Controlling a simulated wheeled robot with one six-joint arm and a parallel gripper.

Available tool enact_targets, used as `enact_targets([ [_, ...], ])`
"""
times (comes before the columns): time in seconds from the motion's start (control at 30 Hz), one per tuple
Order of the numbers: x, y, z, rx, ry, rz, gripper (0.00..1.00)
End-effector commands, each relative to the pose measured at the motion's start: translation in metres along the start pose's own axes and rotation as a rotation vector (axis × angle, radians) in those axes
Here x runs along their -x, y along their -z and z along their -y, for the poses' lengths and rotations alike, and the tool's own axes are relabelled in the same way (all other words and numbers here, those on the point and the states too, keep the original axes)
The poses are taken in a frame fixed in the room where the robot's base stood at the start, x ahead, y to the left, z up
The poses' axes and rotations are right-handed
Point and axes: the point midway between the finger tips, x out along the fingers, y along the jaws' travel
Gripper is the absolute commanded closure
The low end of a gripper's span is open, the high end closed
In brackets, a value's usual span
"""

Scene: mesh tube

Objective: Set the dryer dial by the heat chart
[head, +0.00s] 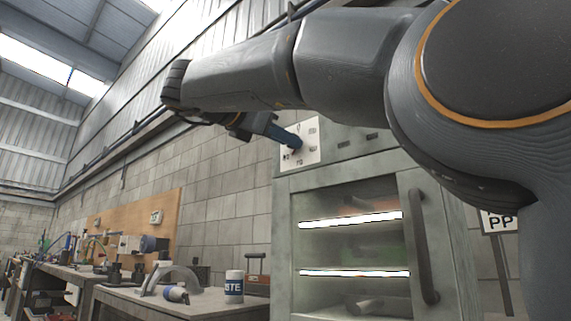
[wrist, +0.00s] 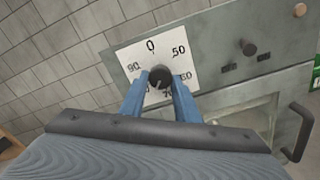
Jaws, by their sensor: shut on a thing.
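The dryer (head: 285,240) is a pale grey cabinet with a glass door and lit shelves inside. Its dial plate (head: 313,134) is a white square on the upper panel, also seen in the wrist view (wrist: 140,58). The plate shows 0 at the top, 50 at upper right, and further numbers partly covered or blurred. The dark round dial (wrist: 160,76) sits at the plate's middle. My gripper (wrist: 160,86) has its blue fingers shut on the dial from both sides; in the head view it reaches the plate (head: 293,141). A sign reading PP (head: 499,222) stands at right; I cannot make out a heat chart.
A dark vertical door handle (head: 424,245) sticks out from the dryer door, also in the wrist view (wrist: 299,132). A small knob (wrist: 249,47) is on the panel right of the plate. A workbench (head: 110,292) with a white tub (head: 234,287) and tools stands at left.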

Motion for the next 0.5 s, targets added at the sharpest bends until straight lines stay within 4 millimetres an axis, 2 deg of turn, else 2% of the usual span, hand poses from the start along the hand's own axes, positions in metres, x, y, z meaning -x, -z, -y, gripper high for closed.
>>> enact_targets([
  [0.03,-0.0007,0.0053,0.0007,-0.038,0.000,-0.002,0.93],
  [0.5,-0.0003,0.0030,-0.0011,-0.292,0.001,-0.002,0.93],
])
